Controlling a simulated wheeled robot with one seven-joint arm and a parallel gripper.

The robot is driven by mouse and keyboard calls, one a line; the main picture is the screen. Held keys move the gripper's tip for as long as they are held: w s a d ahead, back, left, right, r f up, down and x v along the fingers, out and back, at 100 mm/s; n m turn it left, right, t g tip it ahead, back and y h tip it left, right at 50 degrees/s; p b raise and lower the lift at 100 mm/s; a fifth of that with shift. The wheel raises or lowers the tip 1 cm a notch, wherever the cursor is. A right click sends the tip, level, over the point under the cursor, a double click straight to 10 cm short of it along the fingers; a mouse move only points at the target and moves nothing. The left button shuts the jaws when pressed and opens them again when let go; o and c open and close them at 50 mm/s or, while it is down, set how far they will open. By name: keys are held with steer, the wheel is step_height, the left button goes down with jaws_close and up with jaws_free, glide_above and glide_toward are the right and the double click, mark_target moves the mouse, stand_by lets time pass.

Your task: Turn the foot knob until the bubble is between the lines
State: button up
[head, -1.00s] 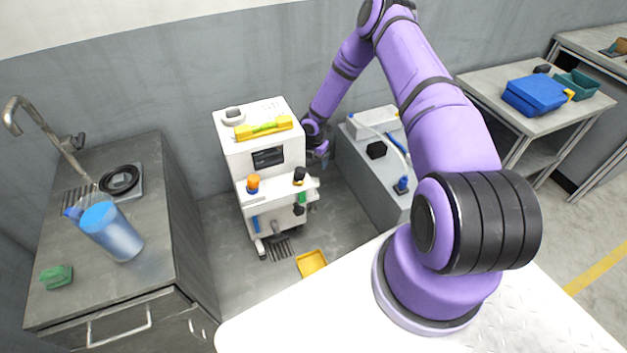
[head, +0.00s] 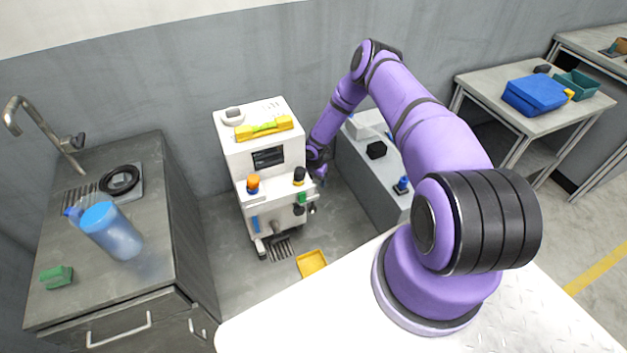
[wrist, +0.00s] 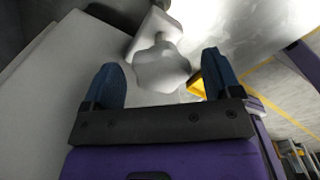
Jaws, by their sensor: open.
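The white machine (head: 240,155) stands on the floor by the wall. A yellow level (head: 250,132) with a green vial lies on its top; the bubble is too small to read against the lines. In the wrist view a pale lobed foot knob (wrist: 162,70) sits between the two blue fingers of my gripper (wrist: 161,62). The fingers are open, one on each side of the knob, with visible gaps. In the head view my gripper (head: 320,178) is low at the machine's right side, and I cannot make out the foot knob there.
A yellow tray (head: 312,263) lies on the floor in front of the machine, near a floor drain (head: 281,249). A grey bench (head: 375,185) stands close on the right of my gripper. A sink counter (head: 150,220) with a blue jug (head: 112,235) is on the left.

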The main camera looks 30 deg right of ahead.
steer(key=shift+f, duration=0.1)
steer(key=c, duration=0.9)
steer(key=shift+c, duration=0.2)
steer(key=shift+m, duration=0.3)
steer(key=m, duration=0.5)
steer(key=shift+s+m, duration=0.1)
steer(key=shift+m, duration=0.2)
steer(key=m, duration=0.5)
steer(key=shift+s+d, duration=0.1)
steer(key=shift+m, duration=0.4)
steer(key=o, duration=0.9)
